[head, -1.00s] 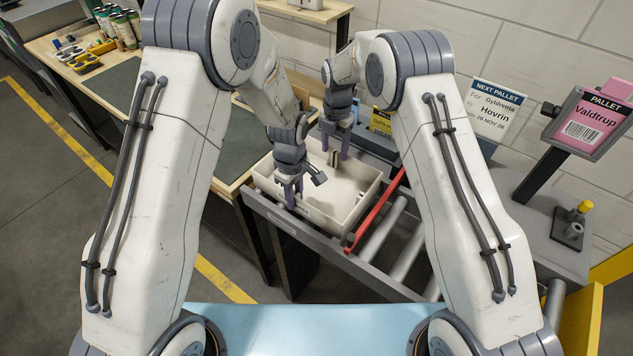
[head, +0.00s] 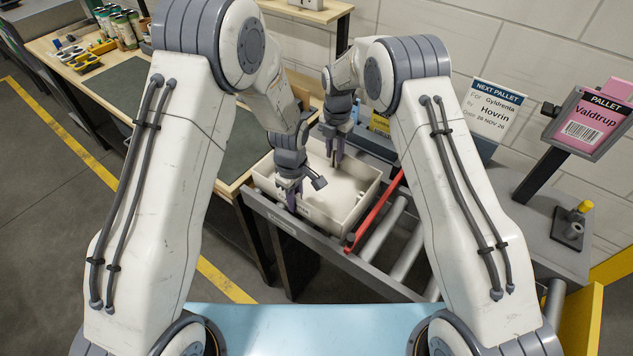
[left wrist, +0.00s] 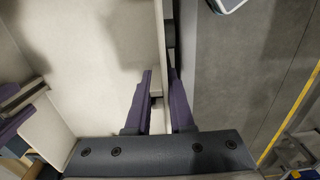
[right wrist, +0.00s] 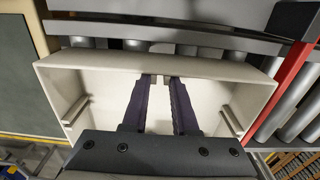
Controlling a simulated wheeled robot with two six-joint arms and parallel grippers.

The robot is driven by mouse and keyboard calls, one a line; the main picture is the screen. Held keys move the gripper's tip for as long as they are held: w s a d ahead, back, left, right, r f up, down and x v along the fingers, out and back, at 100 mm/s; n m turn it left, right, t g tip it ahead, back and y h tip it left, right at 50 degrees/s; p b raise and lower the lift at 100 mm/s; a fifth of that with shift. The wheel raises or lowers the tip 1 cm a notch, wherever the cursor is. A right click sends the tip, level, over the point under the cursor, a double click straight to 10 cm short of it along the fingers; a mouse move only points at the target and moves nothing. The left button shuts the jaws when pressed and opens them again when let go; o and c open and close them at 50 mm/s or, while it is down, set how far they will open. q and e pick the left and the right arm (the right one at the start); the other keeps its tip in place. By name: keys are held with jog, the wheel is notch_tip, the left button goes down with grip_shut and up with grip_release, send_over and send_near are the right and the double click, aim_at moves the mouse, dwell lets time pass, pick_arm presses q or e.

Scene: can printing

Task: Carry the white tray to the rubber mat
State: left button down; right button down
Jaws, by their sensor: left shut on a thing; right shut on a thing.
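The white tray (head: 352,212) sits on the left end of the roller conveyor. It also shows in the left wrist view (left wrist: 95,70) and the right wrist view (right wrist: 200,70). My left gripper (head: 292,203) is shut on the tray's near wall, one finger on each side of it. My right gripper (head: 338,162) is at the tray's far side, shut on the tray; its exact hold is partly hidden by the fingers. The dark green rubber mat (head: 112,86) lies flat on the wooden table left of the conveyor, partly hidden behind my left arm.
A red bar (head: 376,208) runs close along the tray's right side, with bare rollers (head: 383,235) beyond it. Cans (head: 122,30) and a yellow holder (head: 88,60) stand at the table's far left. A pallet sign (head: 590,122) stands at right.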

pick_arm(q)
jog(key=shift+r+p, duration=2.45)
jog(key=shift+r, duration=0.05)
